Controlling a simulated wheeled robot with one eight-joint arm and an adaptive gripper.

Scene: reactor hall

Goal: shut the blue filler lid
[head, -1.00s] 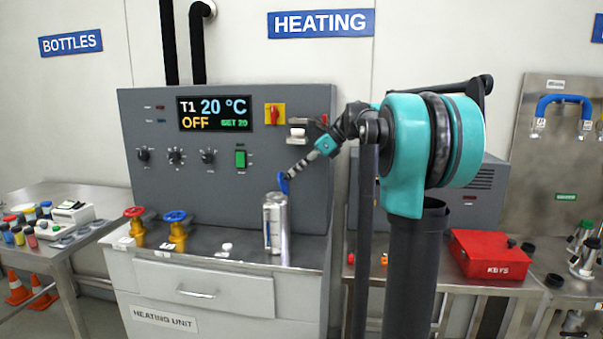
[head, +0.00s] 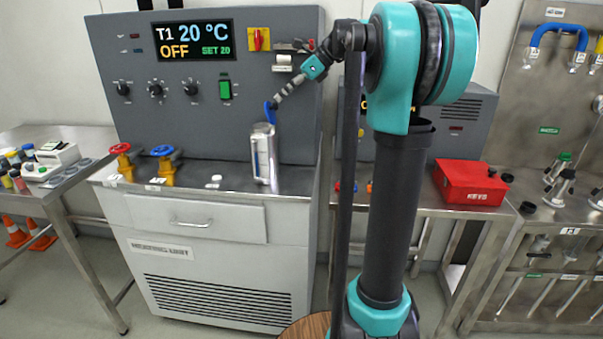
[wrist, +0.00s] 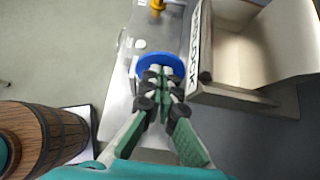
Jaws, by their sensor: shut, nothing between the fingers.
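The blue filler lid (head: 269,113) stands steeply raised at the top of a silver canister (head: 264,156) on the heating unit's steel top. I cannot tell whether the tips touch the lid.
The grey control panel (head: 145,88) rises behind the canister. A red valve (head: 121,155), a blue valve (head: 163,157) and a small white knob (head: 215,180) stand to its left. A red keys box (head: 469,182) is on the right bench. Steel top between knob and canister is clear.

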